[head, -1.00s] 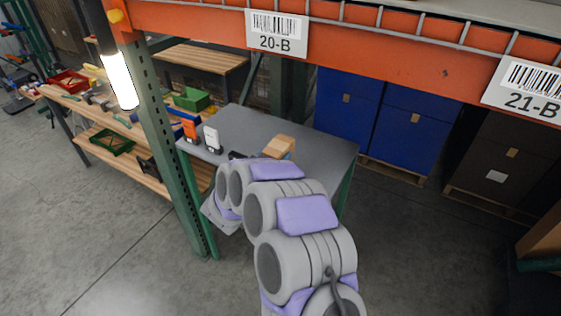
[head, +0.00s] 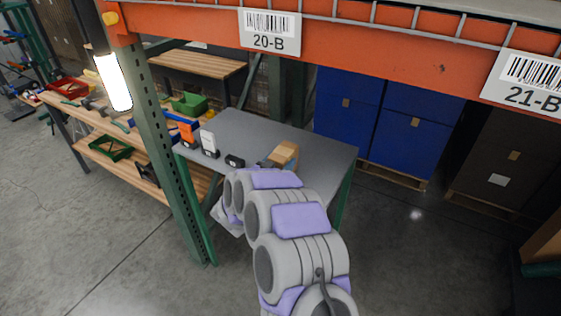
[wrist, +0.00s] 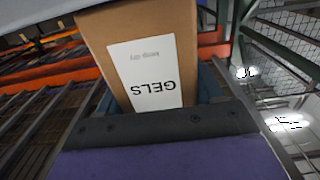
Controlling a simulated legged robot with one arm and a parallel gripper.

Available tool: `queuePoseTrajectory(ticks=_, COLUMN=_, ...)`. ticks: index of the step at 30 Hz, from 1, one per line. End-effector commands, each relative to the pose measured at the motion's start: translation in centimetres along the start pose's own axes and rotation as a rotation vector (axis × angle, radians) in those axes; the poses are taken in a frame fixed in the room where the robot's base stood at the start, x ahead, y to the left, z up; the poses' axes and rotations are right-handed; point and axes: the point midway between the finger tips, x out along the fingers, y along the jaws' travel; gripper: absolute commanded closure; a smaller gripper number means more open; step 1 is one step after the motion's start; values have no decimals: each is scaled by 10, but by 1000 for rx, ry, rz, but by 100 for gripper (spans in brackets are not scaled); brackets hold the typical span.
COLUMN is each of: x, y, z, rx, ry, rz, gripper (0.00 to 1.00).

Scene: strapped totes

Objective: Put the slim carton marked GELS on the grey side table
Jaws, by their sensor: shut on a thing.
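The slim carton (wrist: 135,35) fills the upper middle of the wrist view, brown with a white label reading GELS upside down. My gripper (wrist: 165,122) is shut on it. In the head view the carton (head: 286,152) shows just beyond the end of my arm, over the grey side table (head: 250,130). Its lower part is hidden by my arm, so I cannot tell if it touches the tabletop. My gripper is mostly hidden behind my arm in the head view.
A white device (head: 208,141) and a small black device (head: 235,161) stand along the table's left side, with an orange device (head: 186,131) beside them. The table's far middle and right are clear. A green rack post (head: 165,150) stands left, an orange beam (head: 370,55) crosses above.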

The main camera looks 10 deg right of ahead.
Motion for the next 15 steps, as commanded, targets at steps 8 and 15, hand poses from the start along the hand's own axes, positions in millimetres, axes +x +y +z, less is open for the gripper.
queuePoseTrajectory(ticks=8, x=-1, y=-2, z=1, rx=-1, ry=1, rz=-1, gripper=11)
queuePoseTrajectory(ticks=15, x=0, y=0, z=1, rx=1, ry=-1, rz=-1, gripper=8)
